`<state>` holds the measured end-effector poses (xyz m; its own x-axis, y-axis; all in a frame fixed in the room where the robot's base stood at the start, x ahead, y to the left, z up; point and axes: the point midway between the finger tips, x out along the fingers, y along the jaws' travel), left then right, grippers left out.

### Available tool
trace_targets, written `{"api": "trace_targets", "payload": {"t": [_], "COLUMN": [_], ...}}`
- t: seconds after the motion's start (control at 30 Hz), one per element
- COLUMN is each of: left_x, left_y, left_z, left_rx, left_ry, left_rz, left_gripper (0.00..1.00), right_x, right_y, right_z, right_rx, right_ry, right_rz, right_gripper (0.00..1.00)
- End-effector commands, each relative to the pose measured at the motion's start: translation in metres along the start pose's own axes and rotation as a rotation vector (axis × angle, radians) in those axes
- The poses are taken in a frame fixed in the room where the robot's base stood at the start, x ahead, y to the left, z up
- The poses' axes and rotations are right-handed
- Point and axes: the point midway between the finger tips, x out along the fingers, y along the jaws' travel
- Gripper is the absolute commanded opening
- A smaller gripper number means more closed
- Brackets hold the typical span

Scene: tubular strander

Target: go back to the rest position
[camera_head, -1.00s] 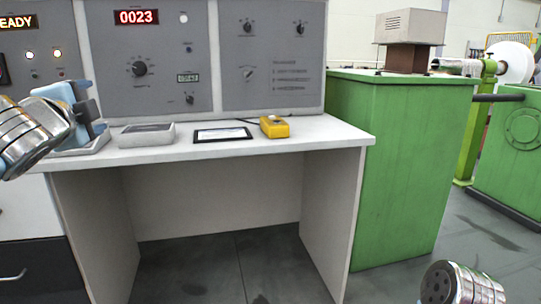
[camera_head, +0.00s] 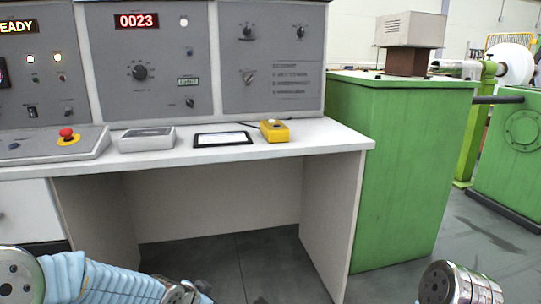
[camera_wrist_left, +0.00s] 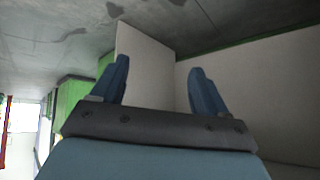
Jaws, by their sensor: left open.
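My left gripper shows in the left wrist view (camera_wrist_left: 160,88), its two blue fingers spread apart with nothing between them. Beyond its fingers are pale desk panels and the grey floor. In the head view my left arm (camera_head: 100,280) crosses the bottom left corner, below the desk top, and its gripper is out of sight there. At the bottom right only the metal end of a link of mine (camera_head: 450,283) shows. My right gripper is not visible.
A white desk (camera_head: 300,142) carries a red emergency button (camera_head: 67,134), a grey box (camera_head: 147,139), a tablet (camera_head: 222,138) and a yellow control box (camera_head: 275,131). Grey control panels (camera_head: 270,60) stand behind. A green cabinet (camera_head: 400,170) is at right.

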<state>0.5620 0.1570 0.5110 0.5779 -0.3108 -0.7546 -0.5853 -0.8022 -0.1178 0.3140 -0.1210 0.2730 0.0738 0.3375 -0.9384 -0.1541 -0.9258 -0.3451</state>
Motion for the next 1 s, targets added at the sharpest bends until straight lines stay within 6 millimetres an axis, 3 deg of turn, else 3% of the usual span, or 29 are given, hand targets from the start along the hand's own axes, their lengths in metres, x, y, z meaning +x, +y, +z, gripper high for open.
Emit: {"api": "trace_targets", "payload": {"t": [0.03,0.1,0.2,0.3,0.43,0.6,1.0], "left_x": [0.018,0.037,0.053,0.056,0.048,0.039,0.038], "left_y": [0.023,0.054,0.099,0.141,0.181,0.203,0.205], "left_z": [0.030,0.071,0.130,0.183,0.234,0.264,0.267], "left_rx": [-0.093,-0.235,-0.441,-0.628,-0.801,-0.904,-0.913], "left_ry": [-0.048,-0.114,-0.222,-0.338,-0.463,-0.544,-0.551], "left_rz": [0.053,0.108,0.160,0.180,0.170,0.147,0.144], "left_gripper": [0.74,0.74,0.74,0.74,0.74,0.74,0.74], "right_x": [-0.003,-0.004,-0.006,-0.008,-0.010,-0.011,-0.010], "right_y": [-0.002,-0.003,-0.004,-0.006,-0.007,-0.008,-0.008], "right_z": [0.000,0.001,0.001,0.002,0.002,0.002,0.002], "right_rx": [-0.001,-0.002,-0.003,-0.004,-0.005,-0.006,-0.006], "right_ry": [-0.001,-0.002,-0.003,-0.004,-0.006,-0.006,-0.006], "right_rz": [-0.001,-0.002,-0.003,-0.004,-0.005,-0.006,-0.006], "right_gripper": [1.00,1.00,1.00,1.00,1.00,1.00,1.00]}}
